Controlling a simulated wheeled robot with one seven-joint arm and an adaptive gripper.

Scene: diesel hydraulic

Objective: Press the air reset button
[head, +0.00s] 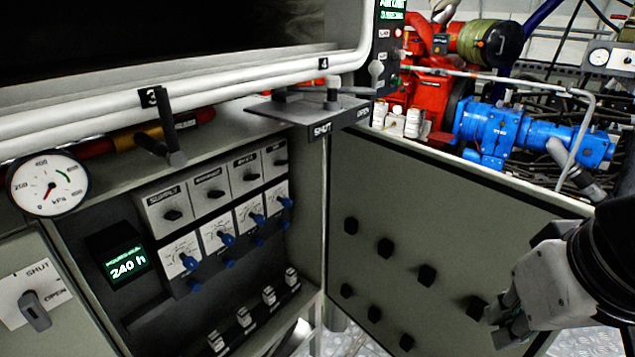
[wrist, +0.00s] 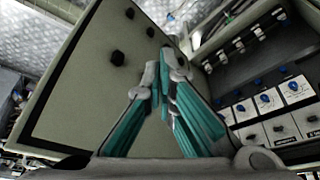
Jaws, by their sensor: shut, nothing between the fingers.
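My gripper (head: 506,318) is at the lower right of the head view, in front of the open grey door panel (head: 390,220) with black knobs. In the wrist view my gripper (wrist: 163,64) has its fingertips together and empty, with the door panel behind them. No button with a readable "air reset" label shows. A narrow dark control panel (head: 386,48) at the top carries a green-lit display (head: 391,10) and small buttons, whose labels are too small to read. My gripper is well below and to the right of this panel.
An open cabinet holds rows of labelled switches (head: 211,190), blue-handled knobs and a "240 h" display (head: 127,265). A lever plate marked SHUT and OPEN (head: 310,112) juts out above it. A pressure gauge (head: 48,184) is at left. Red and blue machinery (head: 500,130) stands behind the door.

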